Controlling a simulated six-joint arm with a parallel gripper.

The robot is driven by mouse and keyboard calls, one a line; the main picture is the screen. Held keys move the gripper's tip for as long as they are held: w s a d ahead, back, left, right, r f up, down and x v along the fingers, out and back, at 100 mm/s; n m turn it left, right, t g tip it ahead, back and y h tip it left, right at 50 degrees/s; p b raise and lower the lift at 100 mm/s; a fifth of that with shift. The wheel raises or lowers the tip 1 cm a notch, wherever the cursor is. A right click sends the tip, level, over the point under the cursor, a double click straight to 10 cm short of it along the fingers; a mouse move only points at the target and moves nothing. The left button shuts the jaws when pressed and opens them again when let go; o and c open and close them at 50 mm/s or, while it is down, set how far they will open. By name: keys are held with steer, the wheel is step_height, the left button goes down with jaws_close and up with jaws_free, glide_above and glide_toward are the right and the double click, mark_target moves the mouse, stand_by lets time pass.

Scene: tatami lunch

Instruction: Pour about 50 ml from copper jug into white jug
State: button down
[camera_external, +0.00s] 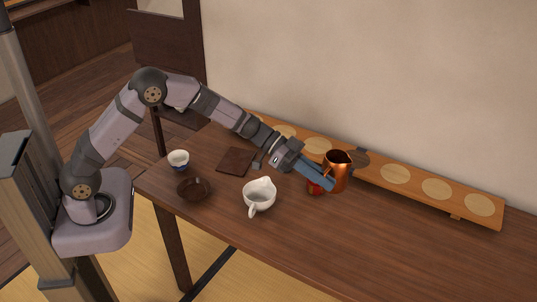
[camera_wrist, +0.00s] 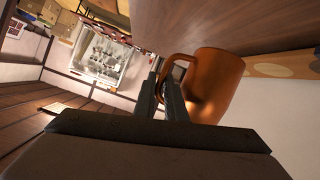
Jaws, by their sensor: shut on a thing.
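The copper jug (camera_external: 338,172) stands upright, as far as I can tell, toward the back of the dark wooden table. It also shows large in the wrist view (camera_wrist: 214,86), with its handle toward my gripper. My gripper (camera_external: 327,188) is shut on the copper jug's handle; the fingers show at the handle in the wrist view (camera_wrist: 168,88). The white jug (camera_external: 260,194) stands upright on the table, to the left of the copper jug and nearer the front edge. The contents of both jugs cannot be made out.
A red item (camera_external: 314,188) sits just left of the copper jug, partly hidden by my gripper. A dark square mat (camera_external: 236,161), a brown bowl (camera_external: 192,189) and a white-and-blue cup (camera_external: 178,159) lie left. A long board (camera_external: 415,193) with round pale discs runs along the wall. The table's right front is clear.

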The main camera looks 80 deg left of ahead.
steer(key=s+a+p, duration=0.4)
steer(key=s+a, duration=0.4)
steer(key=a, duration=0.4)
steer(key=s+a+p, duration=0.4)
steer(key=s+a, duration=0.4)
steer(key=a, duration=0.4)
step_height(320, 180, down, 12)
steer(key=shift+w+d, duration=0.15)
steer(key=shift+w, duration=0.1)
steer(key=shift+r, duration=0.2)
